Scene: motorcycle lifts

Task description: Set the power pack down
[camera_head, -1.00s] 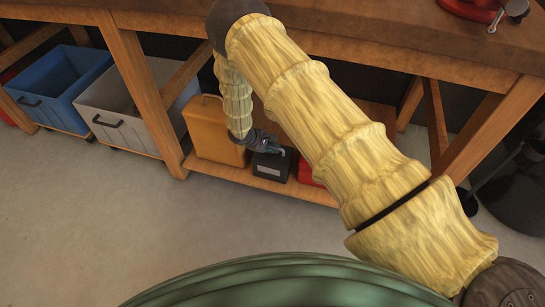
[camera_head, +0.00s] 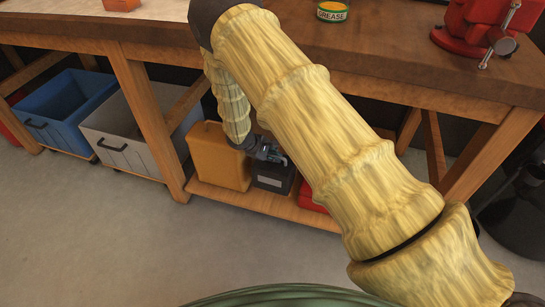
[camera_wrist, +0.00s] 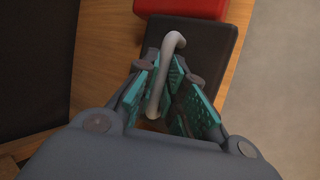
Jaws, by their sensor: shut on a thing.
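The power pack is a dark box (camera_head: 272,179) with a pale label on its front, at the lower shelf under the bench, between a yellow container and a red one. In the wrist view its black top (camera_wrist: 205,45) and pale grey loop handle (camera_wrist: 163,70) show. My gripper (camera_head: 272,153) is above the box. Its teal-padded fingers (camera_wrist: 170,92) are shut on the handle. Whether the box's underside touches the shelf is not clear.
The wooden shelf (camera_head: 235,203) holds the yellow container (camera_head: 220,158) close at left and the red container (camera_head: 310,196) at right. Bench legs (camera_head: 150,120) stand to either side. Grey (camera_head: 125,140) and blue (camera_head: 60,105) bins stand further left.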

